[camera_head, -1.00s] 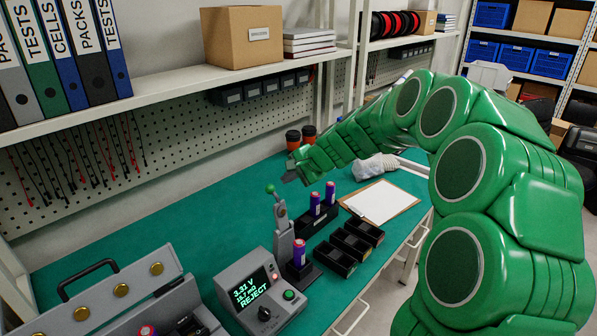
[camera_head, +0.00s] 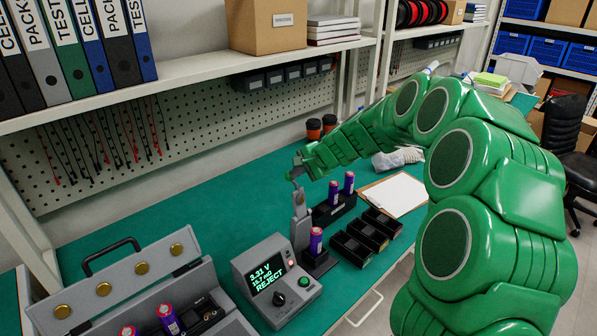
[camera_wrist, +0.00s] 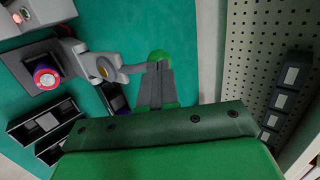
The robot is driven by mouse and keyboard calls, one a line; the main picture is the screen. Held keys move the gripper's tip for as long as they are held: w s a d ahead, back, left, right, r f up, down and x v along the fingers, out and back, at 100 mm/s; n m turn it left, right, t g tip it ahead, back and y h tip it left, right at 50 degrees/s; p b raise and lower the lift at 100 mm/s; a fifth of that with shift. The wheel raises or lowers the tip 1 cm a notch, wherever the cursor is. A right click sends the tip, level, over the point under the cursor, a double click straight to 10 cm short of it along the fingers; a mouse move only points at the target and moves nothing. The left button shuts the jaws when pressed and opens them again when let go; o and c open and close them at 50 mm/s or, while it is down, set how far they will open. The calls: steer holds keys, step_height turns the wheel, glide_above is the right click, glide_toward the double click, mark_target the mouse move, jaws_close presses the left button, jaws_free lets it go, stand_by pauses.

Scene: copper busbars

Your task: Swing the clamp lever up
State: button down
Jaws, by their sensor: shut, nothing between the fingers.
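The clamp (camera_head: 299,228) is a grey upright unit on the bench beside the meter. Its lever (camera_head: 299,203) stands up from it in the head view. A purple cell (camera_head: 316,240) stands upright in the clamp's base.
The meter (camera_head: 277,287) reads REJECT. A black rack (camera_head: 333,213) with two cells and several black bins (camera_head: 352,248) lie right of the clamp. An open grey case (camera_head: 105,290) is at front left.

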steer(key=shift+w+a+f, duration=0.25)
steer(key=shift+w+a, duration=0.35)
steer(key=shift+w+a+f, duration=0.2)
steer(key=shift+w+a, duration=0.4)
steer(key=w+a+r+v, duration=0.1)
steer(key=r+v, duration=0.1)
steer(key=v, duration=1.1)
steer(key=s+d+n+g+h, duration=0.25)
steer(key=s+n, duration=0.25)
steer(key=s, duration=1.7)
steer(key=s+d+f+n+g+h, duration=0.1)
steer(key=s+d+f, duration=0.1)
steer(key=s, duration=0.7)
steer(key=s+d+f+n+g+h, duration=0.1)
steer(key=s+d, duration=0.4)
steer(key=s, duration=0.5)
steer(key=s+d+f+n+g+h, duration=0.1)
steer(key=s+d+f+g+h, duration=0.1)
steer(key=s, duration=0.8)
steer(key=shift+d+f+g+h, duration=0.4)
steer(key=shift+d+f, duration=0.3)
steer(key=shift+d, duration=0.45)
